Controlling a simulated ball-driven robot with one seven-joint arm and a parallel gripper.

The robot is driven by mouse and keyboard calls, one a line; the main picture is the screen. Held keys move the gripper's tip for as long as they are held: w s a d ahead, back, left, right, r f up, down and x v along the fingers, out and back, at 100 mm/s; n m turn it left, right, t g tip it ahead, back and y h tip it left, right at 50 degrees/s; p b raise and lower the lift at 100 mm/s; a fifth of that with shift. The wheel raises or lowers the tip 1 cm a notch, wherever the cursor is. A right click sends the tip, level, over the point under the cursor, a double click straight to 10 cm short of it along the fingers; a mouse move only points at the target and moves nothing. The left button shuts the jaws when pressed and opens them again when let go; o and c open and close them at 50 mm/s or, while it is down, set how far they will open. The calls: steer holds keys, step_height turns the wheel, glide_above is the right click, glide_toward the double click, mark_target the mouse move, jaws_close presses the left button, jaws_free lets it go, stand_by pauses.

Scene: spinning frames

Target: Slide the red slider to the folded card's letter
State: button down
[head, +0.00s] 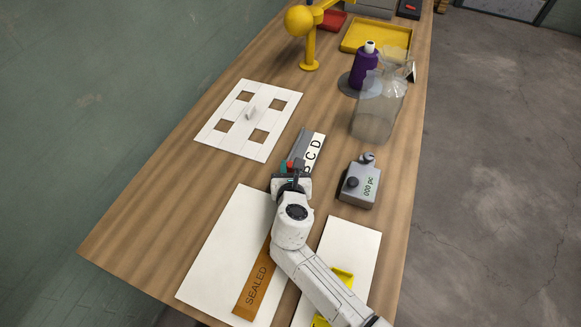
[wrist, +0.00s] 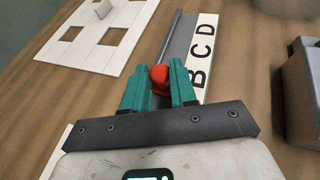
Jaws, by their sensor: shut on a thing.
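The red slider (wrist: 159,76) is a rounded red knob on a grey rail (wrist: 176,50), near the rail's near end. My gripper (wrist: 160,84) has its teal fingers shut on the slider. In the head view my gripper (head: 291,172) is over the near part of the rail. A white strip (head: 313,150) beside the rail shows the letters B, C and D; the slider is at or just nearer than B, and any nearer letter is hidden by my gripper. An orange-brown piece marked SEALED (head: 256,287) lies on a white sheet, partly under my arm. I cannot tell whether it is the folded card.
A white board with square holes (head: 225,137) lies left of the rail. A grey counter device (head: 360,185) stands right, with a clear jar (head: 377,110) and purple bottle (head: 364,68) behind. A yellow tray (head: 350,37) is at the back. A yellow item (head: 343,276) lies on the right sheet.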

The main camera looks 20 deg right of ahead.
mark_target(300, 148)
steer(key=w+d, duration=0.5)
steer(key=shift+w+d, duration=0.15)
steer(key=c, duration=1)
jaws_free()
steer(key=shift+o, duration=0.2)
steer(key=p+v, duration=0.1)
steer(key=v, duration=1)
steer(key=shift+w+p, duration=0.1)
steer(key=shift+p, duration=0.3)
steer(key=shift+f, duration=0.1)
